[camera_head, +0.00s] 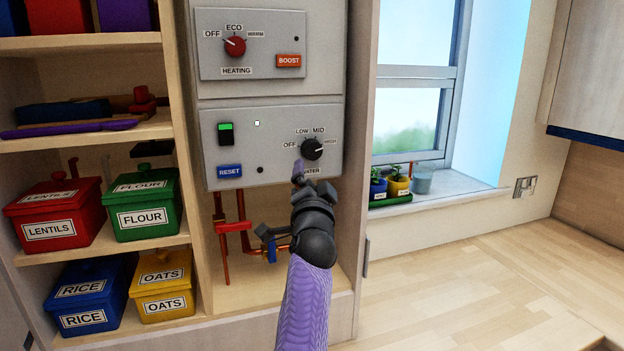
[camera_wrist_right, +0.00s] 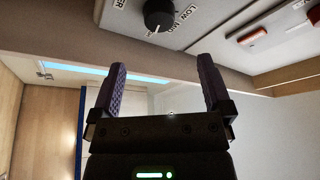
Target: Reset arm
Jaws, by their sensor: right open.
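My right arm, in a purple sleeve, reaches up from the bottom middle of the head view. Its gripper (camera_head: 299,178) is just below the water panel (camera_head: 268,170), near the black water knob (camera_head: 312,148). In the right wrist view the two purple fingers of my right gripper (camera_wrist_right: 162,92) stand wide apart with nothing between them. The black knob also shows in that view (camera_wrist_right: 159,14), beyond the fingers and apart from them. My left gripper is not in view.
A heating panel (camera_head: 250,45) with a red knob is above. Copper pipes with red and blue valves (camera_head: 233,226) are below. Shelves with labelled tins (camera_head: 53,213) stand at left. Small pots (camera_head: 397,185) sit on the windowsill. The wooden worktop (camera_head: 470,280) at right is clear.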

